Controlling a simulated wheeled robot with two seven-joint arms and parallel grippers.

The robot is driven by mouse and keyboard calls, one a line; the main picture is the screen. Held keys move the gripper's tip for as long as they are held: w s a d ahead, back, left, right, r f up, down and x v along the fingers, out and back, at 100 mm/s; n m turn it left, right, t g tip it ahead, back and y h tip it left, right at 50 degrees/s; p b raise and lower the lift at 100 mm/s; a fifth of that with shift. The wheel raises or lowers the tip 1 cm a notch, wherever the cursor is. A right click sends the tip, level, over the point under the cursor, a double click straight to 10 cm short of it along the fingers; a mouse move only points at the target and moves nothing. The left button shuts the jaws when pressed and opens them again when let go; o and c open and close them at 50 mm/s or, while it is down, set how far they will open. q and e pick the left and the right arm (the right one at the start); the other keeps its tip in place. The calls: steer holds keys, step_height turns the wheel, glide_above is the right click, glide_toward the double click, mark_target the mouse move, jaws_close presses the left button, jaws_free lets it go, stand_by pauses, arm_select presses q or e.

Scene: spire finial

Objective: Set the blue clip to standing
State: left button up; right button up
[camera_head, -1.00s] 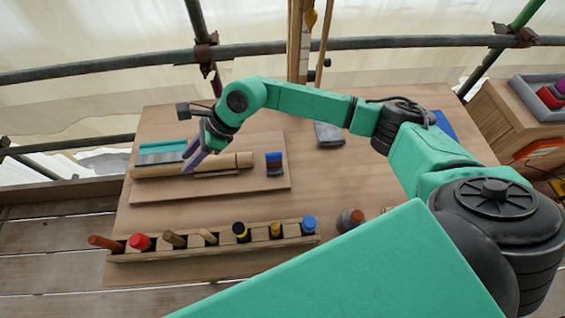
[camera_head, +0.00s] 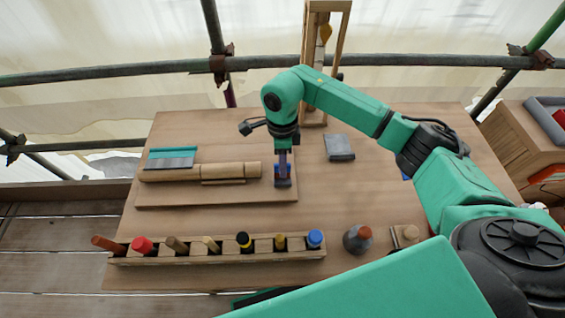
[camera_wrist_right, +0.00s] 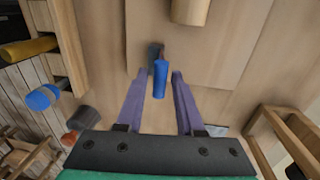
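The blue clip (camera_head: 290,183) is a small blue piece with a dark, reddish part, near the right end of the flat wooden board (camera_head: 225,196). In the right wrist view the blue clip (camera_wrist_right: 160,82) lies between my right gripper's fingers. My right gripper (camera_head: 283,178) points down over the clip, partly hiding it in the head view. In the wrist view its purple fingers (camera_wrist_right: 160,76) are spread, with a visible gap on each side of the clip. My left gripper is in neither view.
A turned wooden piece (camera_head: 200,173) and a teal-edged scraper (camera_head: 171,158) lie left on the board. A rack (camera_head: 220,250) of several coloured handles stands in front. A grey block (camera_head: 339,147) and a wooden frame (camera_head: 309,80) stand behind, right.

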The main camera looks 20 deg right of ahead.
steer(key=shift+f, duration=0.95)
jaws_close()
steer(key=shift+s, duration=0.15)
steer(key=shift+s+a+t+b, duration=0.1)
steer(key=shift+s+t+b, duration=0.1)
steer(key=shift+t+b, duration=0.4)
jaws_free()
steer(key=shift+r, duration=0.1)
